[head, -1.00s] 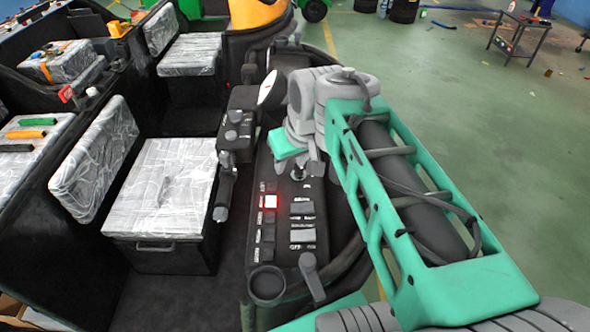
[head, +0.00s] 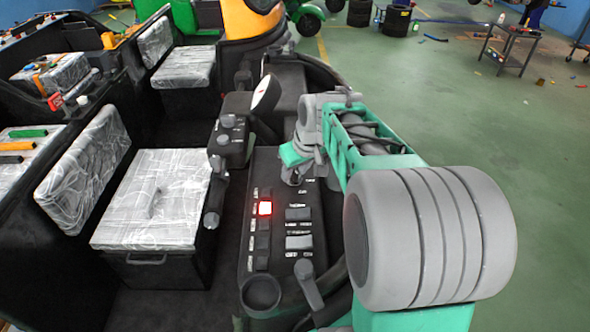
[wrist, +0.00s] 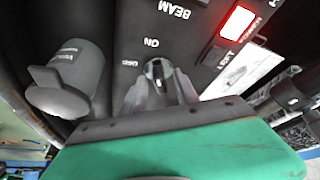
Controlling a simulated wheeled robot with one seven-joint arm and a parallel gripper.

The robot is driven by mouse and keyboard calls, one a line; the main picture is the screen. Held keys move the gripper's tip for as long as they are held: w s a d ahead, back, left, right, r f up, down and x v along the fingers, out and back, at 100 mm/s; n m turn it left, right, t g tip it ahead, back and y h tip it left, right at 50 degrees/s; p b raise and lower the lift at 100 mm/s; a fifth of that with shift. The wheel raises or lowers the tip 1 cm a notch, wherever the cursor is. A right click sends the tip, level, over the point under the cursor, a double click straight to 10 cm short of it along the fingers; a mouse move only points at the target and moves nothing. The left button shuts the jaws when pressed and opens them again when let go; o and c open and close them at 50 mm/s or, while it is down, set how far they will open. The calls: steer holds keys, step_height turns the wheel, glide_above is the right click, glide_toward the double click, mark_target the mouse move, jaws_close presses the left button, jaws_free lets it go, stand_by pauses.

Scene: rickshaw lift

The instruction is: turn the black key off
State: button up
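My gripper (wrist: 160,82) shows in the wrist view as a green body with two grey fingers reaching to the dark control panel. A small dark key-like piece (wrist: 157,72) stands between the fingertips, beside the ON marking. The fingers are on either side of it; whether they press on it I cannot tell. In the head view my gripper (head: 293,180) is at the upper part of the control panel (head: 272,180), and the key is hidden there by the gripper.
A glowing red switch (head: 265,208) is on the panel near the gripper. A grey rotary knob (wrist: 65,90) is left of the fingers in the wrist view. A lever (head: 308,283) and a cup-like holder (head: 261,293) are lower on the panel. Plastic-wrapped seats (head: 150,195) lie to the left.

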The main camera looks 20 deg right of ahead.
jaws_close()
stand_by(0.3)
steer(key=shift+d+n, duration=0.1)
steer(key=shift+n, duration=0.3)
steer(key=shift+n+y, duration=0.5)
steer(key=shift+n, duration=0.4)
steer(key=n+g+y, duration=0.1)
steer(key=n, duration=0.2)
steer(key=shift+w+d+n, duration=0.1)
steer(key=shift+d+n, duration=0.05)
steer(key=shift+n, duration=0.25)
steer(key=n+g, duration=0.1)
steer(key=n, duration=0.1)
steer(key=n+y+p, duration=0.1)
steer(key=n, duration=0.2)
steer(key=shift+w+n+g, duration=0.1)
steer(key=shift+n+g, duration=0.2)
steer(key=shift+g, duration=0.1)
jaws_free()
